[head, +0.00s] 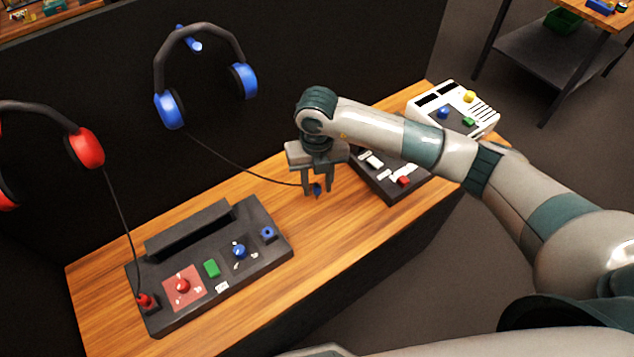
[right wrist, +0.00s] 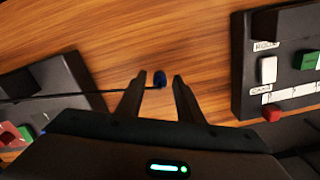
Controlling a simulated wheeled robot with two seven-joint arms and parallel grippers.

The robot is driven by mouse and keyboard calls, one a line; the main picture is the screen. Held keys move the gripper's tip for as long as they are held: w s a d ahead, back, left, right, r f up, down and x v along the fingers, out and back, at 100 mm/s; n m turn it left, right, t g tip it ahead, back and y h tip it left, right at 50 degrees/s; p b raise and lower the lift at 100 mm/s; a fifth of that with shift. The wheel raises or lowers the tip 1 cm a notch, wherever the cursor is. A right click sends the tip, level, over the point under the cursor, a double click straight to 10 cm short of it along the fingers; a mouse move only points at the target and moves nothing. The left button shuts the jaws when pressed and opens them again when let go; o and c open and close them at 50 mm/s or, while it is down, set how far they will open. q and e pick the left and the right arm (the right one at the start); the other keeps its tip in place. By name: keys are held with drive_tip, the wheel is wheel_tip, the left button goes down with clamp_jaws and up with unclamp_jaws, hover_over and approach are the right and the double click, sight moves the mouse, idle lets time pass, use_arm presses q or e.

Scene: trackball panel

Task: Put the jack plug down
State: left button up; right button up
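The blue jack plug (head: 317,189) is at the end of a thin black cable that runs to the blue headset (head: 170,108). My right gripper (head: 318,192) points down at the wooden bench top, with the plug between its fingertips. In the right wrist view, the plug (right wrist: 160,79) shows a gap to each finger of the gripper (right wrist: 160,77), so the fingers are open around it. It looks at or very near the bench surface; exact contact is hard to tell. My left gripper is not in view.
A black panel (head: 250,262) with a blue socket (head: 267,233), a blue ball and a red ball stands left on the bench (head: 345,228). A red headset (head: 86,147) is cabled to its red plug. Another dark panel (head: 393,192) and a white console (head: 484,115) stand right.

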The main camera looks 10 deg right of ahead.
sight(317, 184)
drive_tip(key=shift+r, duration=0.15)
drive_tip(key=shift+r+p, duration=0.45)
drive_tip(key=shift+p, duration=0.1)
drive_tip(key=shift+r, duration=0.25)
wheel_tip(317, 184, up, 11)
drive_tip(key=b, duration=0.4)
drive_tip(key=shift+r, duration=0.2)
drive_tip(key=shift+s, duration=0.1)
